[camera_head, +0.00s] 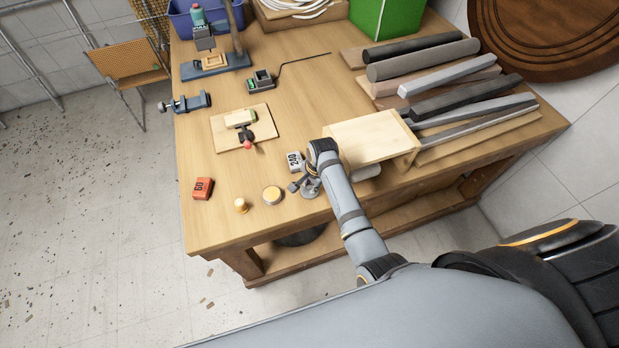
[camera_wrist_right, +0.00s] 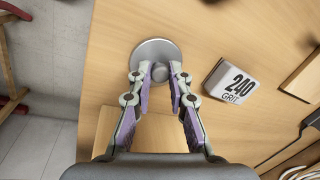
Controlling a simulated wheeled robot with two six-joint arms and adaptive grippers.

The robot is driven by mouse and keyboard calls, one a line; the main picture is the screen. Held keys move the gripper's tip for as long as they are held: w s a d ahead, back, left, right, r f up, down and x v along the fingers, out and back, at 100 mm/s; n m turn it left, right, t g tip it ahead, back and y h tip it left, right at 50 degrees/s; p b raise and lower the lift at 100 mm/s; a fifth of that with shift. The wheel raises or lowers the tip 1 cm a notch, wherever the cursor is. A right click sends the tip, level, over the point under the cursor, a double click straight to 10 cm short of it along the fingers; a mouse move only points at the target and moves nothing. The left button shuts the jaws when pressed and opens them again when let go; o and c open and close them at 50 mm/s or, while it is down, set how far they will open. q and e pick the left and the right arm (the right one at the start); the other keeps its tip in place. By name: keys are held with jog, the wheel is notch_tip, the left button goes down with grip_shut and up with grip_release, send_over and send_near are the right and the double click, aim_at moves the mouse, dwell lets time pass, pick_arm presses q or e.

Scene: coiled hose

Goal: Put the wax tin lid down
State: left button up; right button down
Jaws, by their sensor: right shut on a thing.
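The wax tin lid (camera_wrist_right: 155,49) is a round grey metal disc with a small knob (camera_wrist_right: 159,72). My right gripper (camera_wrist_right: 159,85) is shut on this knob. In the head view the lid (camera_head: 311,193) shows under my right gripper (camera_head: 305,184), near the table's front edge. I cannot tell whether the lid touches the table or hangs just above it. My left gripper is out of view.
A white 240-grit block (camera_head: 294,161) is close behind the lid; it also shows in the wrist view (camera_wrist_right: 231,82). A small wooden knob-like piece (camera_head: 241,205) and an orange block (camera_head: 203,188) are farther left. A wooden box (camera_head: 371,139) stands to the right.

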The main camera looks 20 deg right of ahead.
aim_at(314, 195)
jog(key=c, duration=1.7)
grip_release()
jog(key=shift+w+a+f, duration=0.1)
jog(key=shift+w+f, duration=0.05)
jog(key=shift+w, duration=0.05)
jog(key=o, duration=0.3)
jog(key=shift+s+a, duration=0.15)
jog(key=shift+s, duration=0.1)
jog(key=shift+o, duration=0.7)
jog(key=shift+s+r, duration=0.15)
jog(key=shift+r, duration=0.15)
jog(key=shift+w+r, duration=0.1)
jog(key=shift+w, duration=0.1)
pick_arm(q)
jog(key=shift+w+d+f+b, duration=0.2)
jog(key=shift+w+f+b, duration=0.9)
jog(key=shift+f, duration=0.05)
pick_arm(e)
notch_tip(314, 195, up, 12)
jog(key=s+d, duration=0.1)
jog(key=s, duration=0.1)
jog(key=shift+s+f, duration=0.15)
jog(key=shift+f, duration=0.1)
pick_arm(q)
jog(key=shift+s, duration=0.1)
